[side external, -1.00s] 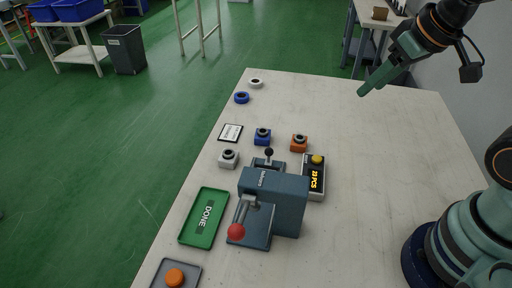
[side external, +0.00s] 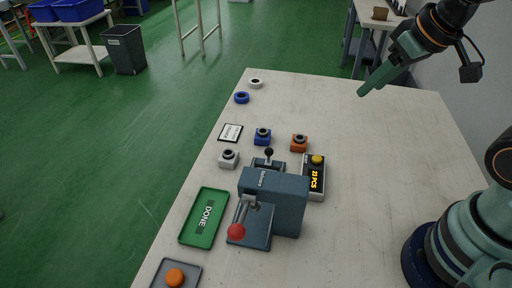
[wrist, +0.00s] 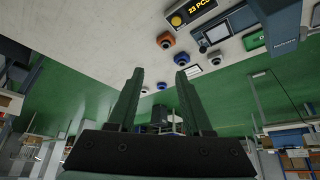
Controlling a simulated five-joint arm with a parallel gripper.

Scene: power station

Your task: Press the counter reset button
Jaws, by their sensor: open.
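The counter (side external: 313,180) is a small box with a yellow button (side external: 317,159) on top and a lit display reading "23 PCS". It stands against the right side of the blue-grey lever press (side external: 275,200). In the wrist view the yellow button (wrist: 176,21) and the display (wrist: 201,6) show at the top edge. My gripper (side external: 362,93) is in the air at the upper right, well apart from the counter. In the wrist view its two fingers (wrist: 161,75) are spread with nothing between them.
The right side of the table (side external: 370,170) is clear.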

